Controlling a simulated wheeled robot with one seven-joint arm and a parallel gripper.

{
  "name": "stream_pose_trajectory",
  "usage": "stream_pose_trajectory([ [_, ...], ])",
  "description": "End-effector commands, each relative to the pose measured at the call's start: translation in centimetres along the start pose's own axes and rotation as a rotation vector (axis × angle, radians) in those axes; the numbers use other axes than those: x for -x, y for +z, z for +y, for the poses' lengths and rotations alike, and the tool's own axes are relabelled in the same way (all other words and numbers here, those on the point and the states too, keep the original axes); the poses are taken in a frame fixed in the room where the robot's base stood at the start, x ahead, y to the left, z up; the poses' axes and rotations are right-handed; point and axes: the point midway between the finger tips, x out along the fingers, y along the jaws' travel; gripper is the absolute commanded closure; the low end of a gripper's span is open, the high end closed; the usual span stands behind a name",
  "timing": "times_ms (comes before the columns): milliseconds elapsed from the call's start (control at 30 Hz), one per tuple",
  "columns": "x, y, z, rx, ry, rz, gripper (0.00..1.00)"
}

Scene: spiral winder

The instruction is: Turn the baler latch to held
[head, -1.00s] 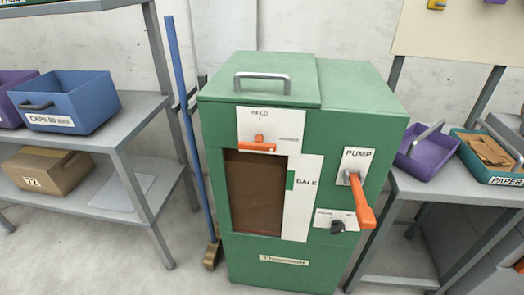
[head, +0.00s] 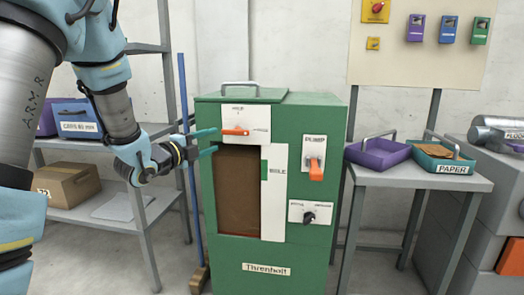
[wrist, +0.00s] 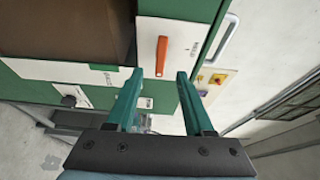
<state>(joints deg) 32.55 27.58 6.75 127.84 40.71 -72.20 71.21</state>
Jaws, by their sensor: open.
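The baler is a green cabinet (head: 310,235). Its orange latch handle (head: 236,132) lies about level on a white plate (head: 262,117) above the bale window; the lettering at the plate's top is too small to read surely. The latch (wrist: 162,56) also shows in the wrist view, ahead of the gap between my fingertips. My gripper (head: 214,141) is open, with teal fingers, just left of the latch at the cabinet's front. It also shows in the wrist view (wrist: 160,74), with nothing between its fingers. I cannot tell whether a fingertip touches the cabinet.
An orange pump lever (head: 316,170) and a black knob (head: 309,217) sit right of the bale window. A blue broom (head: 187,190) stands at the cabinet's left. A shelf with boxes (head: 67,183) is at left, a table with trays (head: 447,161) at right.

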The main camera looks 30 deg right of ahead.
Motion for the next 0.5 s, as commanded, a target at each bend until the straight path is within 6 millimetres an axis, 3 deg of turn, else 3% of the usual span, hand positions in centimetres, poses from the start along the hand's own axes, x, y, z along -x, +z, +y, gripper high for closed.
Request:
stream_pose_trajectory([
  [167, -1.6, -0.3, -0.2, -0.013, -0.012, 0.014, 0.47],
  [500, -7.7, -0.4, -0.3, -0.010, -0.011, 0.012, 0.47],
])
